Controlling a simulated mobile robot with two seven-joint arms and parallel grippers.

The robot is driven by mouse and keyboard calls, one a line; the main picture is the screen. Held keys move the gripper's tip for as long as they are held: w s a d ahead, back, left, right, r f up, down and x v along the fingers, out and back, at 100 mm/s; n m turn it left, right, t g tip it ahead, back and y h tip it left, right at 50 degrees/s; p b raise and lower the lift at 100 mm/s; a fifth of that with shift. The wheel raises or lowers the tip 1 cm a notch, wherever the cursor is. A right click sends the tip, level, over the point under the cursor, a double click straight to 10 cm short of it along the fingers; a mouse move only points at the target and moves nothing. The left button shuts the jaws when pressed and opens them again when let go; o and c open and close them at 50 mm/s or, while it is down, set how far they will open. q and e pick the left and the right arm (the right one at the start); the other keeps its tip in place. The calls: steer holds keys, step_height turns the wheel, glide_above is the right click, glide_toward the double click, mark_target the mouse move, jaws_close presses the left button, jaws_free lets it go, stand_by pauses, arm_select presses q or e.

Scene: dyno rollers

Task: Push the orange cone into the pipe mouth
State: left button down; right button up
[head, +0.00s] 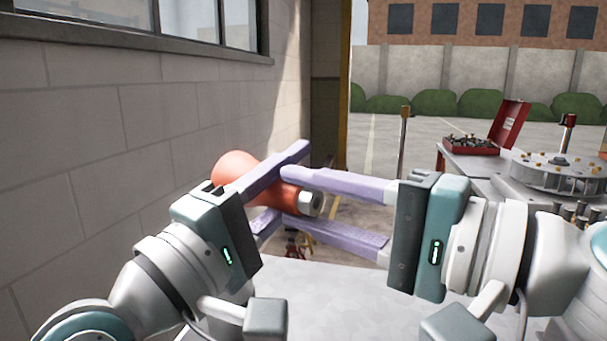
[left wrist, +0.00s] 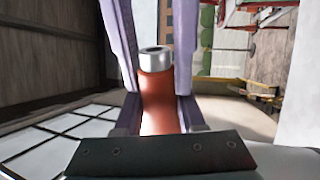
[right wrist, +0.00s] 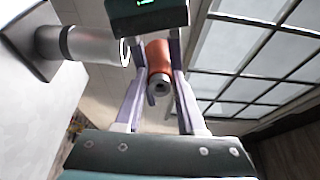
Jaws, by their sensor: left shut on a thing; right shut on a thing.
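The orange cone (head: 232,167) is held in the air by both grippers, its wide end at left and its narrow end tilted down right. A silver ring (head: 311,204) with a dark hollow sits at the narrow end. My left gripper (head: 290,186) is shut on the cone; the left wrist view shows its body (left wrist: 158,100) between the fingers. My right gripper (head: 284,202) is shut around the narrow part, from the right; the right wrist view shows the cone (right wrist: 158,55) between its fingertips.
A block wall (head: 110,150) with windows runs close along the left. At right, a bench holds an open red toolbox (head: 510,125) and a round metal rack (head: 560,172). A thin post (head: 403,140) stands behind the right gripper. The open yard lies beyond.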

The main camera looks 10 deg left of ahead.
mark_target(264, 199)
jaws_close()
arm_select(q)
steer(key=shift+c, duration=2.1)
jaws_free()
steer(key=shift+v, duration=4.05)
arm_select(e)
steer(key=shift+r, duration=0.1)
